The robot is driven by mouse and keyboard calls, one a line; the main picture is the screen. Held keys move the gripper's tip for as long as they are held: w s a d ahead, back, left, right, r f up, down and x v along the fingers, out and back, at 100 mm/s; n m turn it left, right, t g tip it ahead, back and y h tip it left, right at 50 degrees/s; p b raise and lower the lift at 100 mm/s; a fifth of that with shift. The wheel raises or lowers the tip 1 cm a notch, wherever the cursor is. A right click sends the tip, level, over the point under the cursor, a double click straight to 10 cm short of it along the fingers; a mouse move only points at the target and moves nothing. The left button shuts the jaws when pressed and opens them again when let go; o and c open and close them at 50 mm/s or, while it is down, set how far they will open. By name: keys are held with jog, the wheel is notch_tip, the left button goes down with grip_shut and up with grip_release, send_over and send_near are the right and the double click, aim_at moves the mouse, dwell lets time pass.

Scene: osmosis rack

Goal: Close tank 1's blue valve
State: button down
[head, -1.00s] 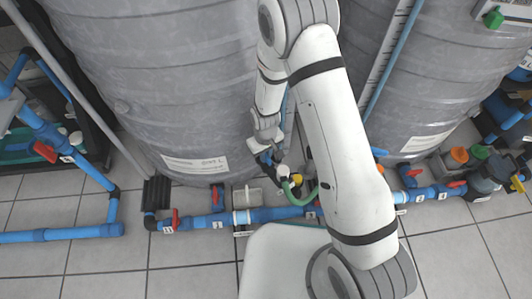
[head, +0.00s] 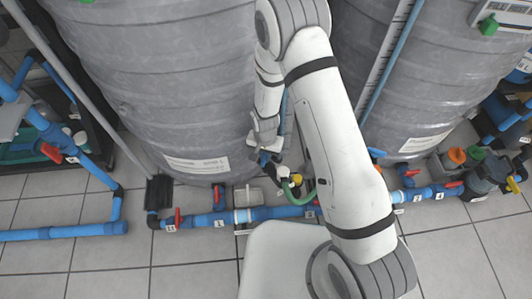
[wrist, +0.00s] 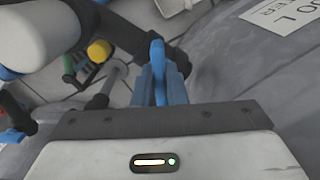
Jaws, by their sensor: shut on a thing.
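Two large grey tanks fill the head view, the left tank (head: 170,100) and the right tank (head: 430,90). My gripper (head: 266,158) is low at the right side of the left tank, above the blue floor pipe. In the wrist view my gripper (wrist: 160,88) has its blue fingers shut around a blue valve handle (wrist: 157,62). The handle stands up between the fingers, and its lower part is hidden by them. In the head view my gripper and arm hide this handle. I cannot read a tank number.
Blue floor pipe (head: 206,220) with a red-handled valve (head: 178,218) runs in front of the tanks. Another blue handle (head: 377,153) is by the right tank.

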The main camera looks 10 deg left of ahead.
jog(key=m, duration=0.4)
jog(key=shift+a+m+p, duration=0.1)
jog(key=shift+m+p, duration=0.2)
jog(key=shift+p, duration=0.1)
jog(key=shift+m, duration=1.5)
jog(key=shift+w, duration=0.1)
jog(key=c, duration=1.5)
grip_release()
jog(key=shift+o, duration=0.2)
jog(key=shift+p, duration=0.3)
notch_tip(320, 180, up, 8)
jog(key=p, duration=0.3)
jog(key=shift+f, duration=0.1)
